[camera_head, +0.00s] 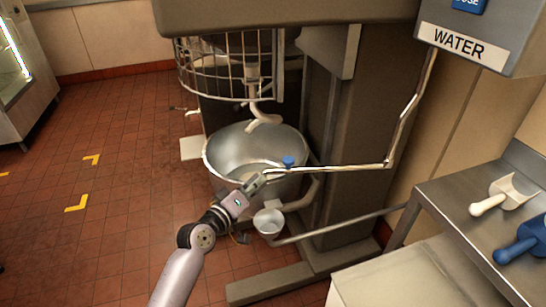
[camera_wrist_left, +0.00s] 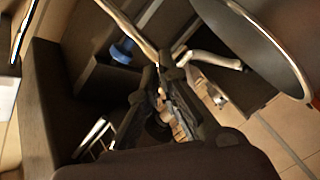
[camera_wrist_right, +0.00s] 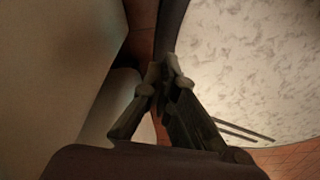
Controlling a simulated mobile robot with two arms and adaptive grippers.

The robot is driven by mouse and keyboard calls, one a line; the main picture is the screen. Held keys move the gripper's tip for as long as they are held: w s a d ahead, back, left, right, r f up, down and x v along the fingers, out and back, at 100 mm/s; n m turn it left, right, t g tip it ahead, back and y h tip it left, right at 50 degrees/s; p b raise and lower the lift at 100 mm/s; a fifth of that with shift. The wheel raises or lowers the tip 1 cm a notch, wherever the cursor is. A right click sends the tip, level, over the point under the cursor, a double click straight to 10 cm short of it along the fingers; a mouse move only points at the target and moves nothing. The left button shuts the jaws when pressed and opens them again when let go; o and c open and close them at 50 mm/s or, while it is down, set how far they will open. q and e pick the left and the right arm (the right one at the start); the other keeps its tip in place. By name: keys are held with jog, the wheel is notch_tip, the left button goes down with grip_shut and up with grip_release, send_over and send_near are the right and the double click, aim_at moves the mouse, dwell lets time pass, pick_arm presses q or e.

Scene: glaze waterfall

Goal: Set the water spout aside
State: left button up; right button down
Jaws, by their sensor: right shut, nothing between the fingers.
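The water spout (camera_head: 340,168) is a thin metal pipe. It comes down from the box labelled WATER (camera_head: 465,45), bends, and runs left over the mixer bowl's near right rim. A blue knob (camera_head: 288,161) sits near its end. My left gripper (camera_head: 262,177) is at the spout's free end and appears shut on it. The left wrist view shows the pipe (camera_wrist_left: 132,32) running to the closed fingertips (camera_wrist_left: 171,68) and the blue knob (camera_wrist_left: 123,52) beside it. My right gripper (camera_wrist_right: 166,72) is shut and empty, seen only in the right wrist view.
The steel mixer bowl (camera_head: 222,158) stands below the wire guard (camera_head: 222,75) and hook (camera_head: 264,115). A small cup (camera_head: 268,222) on a rod is below the spout. A steel counter (camera_head: 455,195) with scoops is at right. Tiled floor (camera_head: 110,200) at left is mostly clear.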

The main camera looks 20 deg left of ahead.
pick_arm(q)
jog(key=a+r+n, duration=0.1)
jog(key=w+a+r+n+h, duration=0.1)
jog(key=a, duration=0.1)
jog(key=a+r+n+h, duration=0.1)
jog(key=shift+w+a+r+n, duration=0.15)
jog(key=shift+w+r+n, duration=0.1)
jog(key=shift+n, duration=0.15)
grip_shut()
jog(key=r+p+x, duration=0.1)
jog(key=r+x, duration=0.1)
jog(key=x, duration=0.8)
jog(key=s+d+p, duration=0.1)
jog(key=s+d+f+p, duration=0.1)
jog(key=shift+s+d+f+n+t+h, duration=0.1)
jog(key=shift+s+d+n+t+h, duration=0.15)
jog(key=shift+s+n+t+h, duration=0.1)
